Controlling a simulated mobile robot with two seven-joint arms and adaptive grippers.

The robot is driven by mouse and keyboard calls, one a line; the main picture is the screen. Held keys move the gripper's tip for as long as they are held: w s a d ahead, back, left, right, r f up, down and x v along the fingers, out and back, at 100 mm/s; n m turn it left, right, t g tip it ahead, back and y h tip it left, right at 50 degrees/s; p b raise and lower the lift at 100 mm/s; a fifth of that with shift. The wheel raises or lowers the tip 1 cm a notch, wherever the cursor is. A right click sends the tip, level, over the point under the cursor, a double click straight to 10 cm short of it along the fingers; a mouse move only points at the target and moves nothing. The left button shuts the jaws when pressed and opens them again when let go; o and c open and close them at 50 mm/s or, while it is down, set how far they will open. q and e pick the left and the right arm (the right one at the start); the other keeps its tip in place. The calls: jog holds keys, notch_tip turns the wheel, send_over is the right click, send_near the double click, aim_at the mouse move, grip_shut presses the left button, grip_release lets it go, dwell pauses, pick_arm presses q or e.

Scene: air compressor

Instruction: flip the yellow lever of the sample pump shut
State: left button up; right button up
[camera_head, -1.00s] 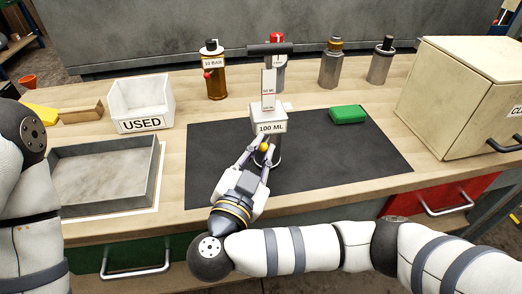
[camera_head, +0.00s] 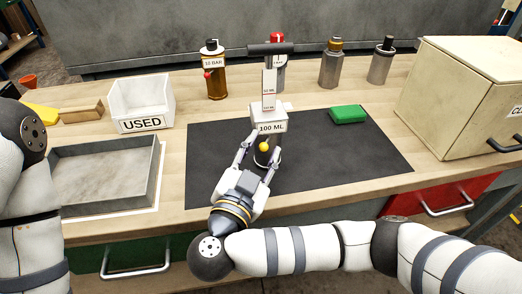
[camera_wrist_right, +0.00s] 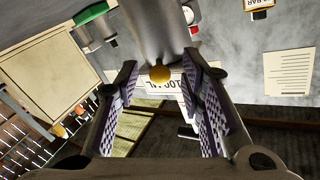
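The sample pump stands on the dark mat (camera_head: 340,165), with a black T-handle (camera_head: 270,49) on top and a white block (camera_head: 270,121) marked "100 ML". Its yellow lever knob (camera_head: 264,147) sits on the near side, below the block. My right gripper (camera_head: 261,149) is open, with a finger on either side of the knob. In the right wrist view the yellow knob (camera_wrist_right: 159,74) lies between the two spread fingers, with gaps on both sides. The lever's shaft is mostly hidden. My left gripper is out of view; only part of that arm shows at the left edge.
A grey tray (camera_head: 151,170) and a white "USED" bin (camera_head: 141,125) are on the left. Behind the pump stand a "10 BAR" bottle (camera_head: 215,83) and other cylinders. A green block (camera_head: 348,114) and a beige box (camera_head: 440,110) are on the right.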

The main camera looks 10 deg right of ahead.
jog(key=v, duration=1.2)
